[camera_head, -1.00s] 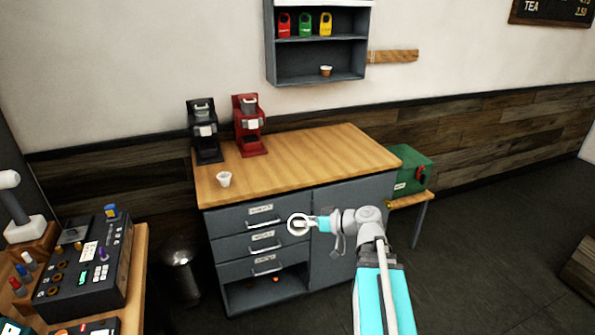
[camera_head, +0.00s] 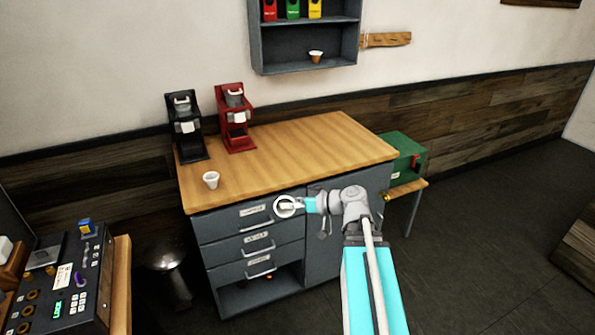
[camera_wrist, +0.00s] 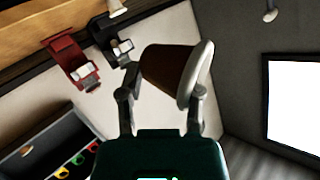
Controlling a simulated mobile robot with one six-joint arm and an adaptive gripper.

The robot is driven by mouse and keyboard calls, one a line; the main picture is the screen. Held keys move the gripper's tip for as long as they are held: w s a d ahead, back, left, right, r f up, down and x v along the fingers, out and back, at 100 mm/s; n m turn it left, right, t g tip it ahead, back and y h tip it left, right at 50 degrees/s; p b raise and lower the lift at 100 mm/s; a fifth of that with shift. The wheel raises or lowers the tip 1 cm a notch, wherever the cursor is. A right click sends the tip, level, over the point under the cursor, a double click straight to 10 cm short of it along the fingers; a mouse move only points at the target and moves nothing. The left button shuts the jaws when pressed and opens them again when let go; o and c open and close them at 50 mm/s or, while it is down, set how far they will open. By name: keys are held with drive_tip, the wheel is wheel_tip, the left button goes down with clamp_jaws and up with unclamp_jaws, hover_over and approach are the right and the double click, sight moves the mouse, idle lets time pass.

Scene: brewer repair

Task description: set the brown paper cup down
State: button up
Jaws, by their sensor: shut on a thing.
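The brown paper cup (camera_wrist: 168,68) is between the two fingers of my gripper (camera_wrist: 166,88) in the wrist view. It has a pale rim and lies tilted in that picture. In the head view the cup shows mostly as a pale round rim (camera_head: 285,206) at the end of my arm. My gripper (camera_head: 291,206) is shut on it, in front of the top drawer and just below the counter's front edge in the picture. The wooden counter top (camera_head: 285,160) is beyond it. The cup touches no surface that I can see.
A white cup (camera_head: 211,180) stands near the counter's left front corner. A black brewer (camera_head: 187,128) and a red brewer (camera_head: 235,118) stand at the back left. The counter's middle and right are clear. A small brown cup (camera_head: 316,57) sits on the wall shelf (camera_head: 285,64).

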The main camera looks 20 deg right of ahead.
drive_tip(key=shift+a, duration=0.15)
drive_tip(key=shift+w+d, duration=0.3)
drive_tip(key=shift+w, duration=0.15)
drive_tip(key=w+d+r+m+t+h+p, duration=0.1)
drive_tip(key=w+d+m+t+h, duration=0.4)
drive_tip(key=w+d, duration=1.2)
drive_tip(key=m+h, duration=0.4)
drive_tip(key=h, duration=0.2)
drive_tip(key=shift+w+m, duration=0.15)
drive_tip(key=shift+m, duration=0.15)
drive_tip(key=shift+w, duration=0.1)
drive_tip(key=w+f+b, duration=0.3)
drive_tip(key=w, duration=0.1)
drive_tip(key=w+d+f+b, duration=0.1)
drive_tip(key=w+f+b, duration=0.2)
drive_tip(key=w, duration=0.1)
drive_tip(key=w+d+f+b, duration=0.1)
drive_tip(key=w+f+b, duration=0.2)
drive_tip(key=w, duration=0.2)
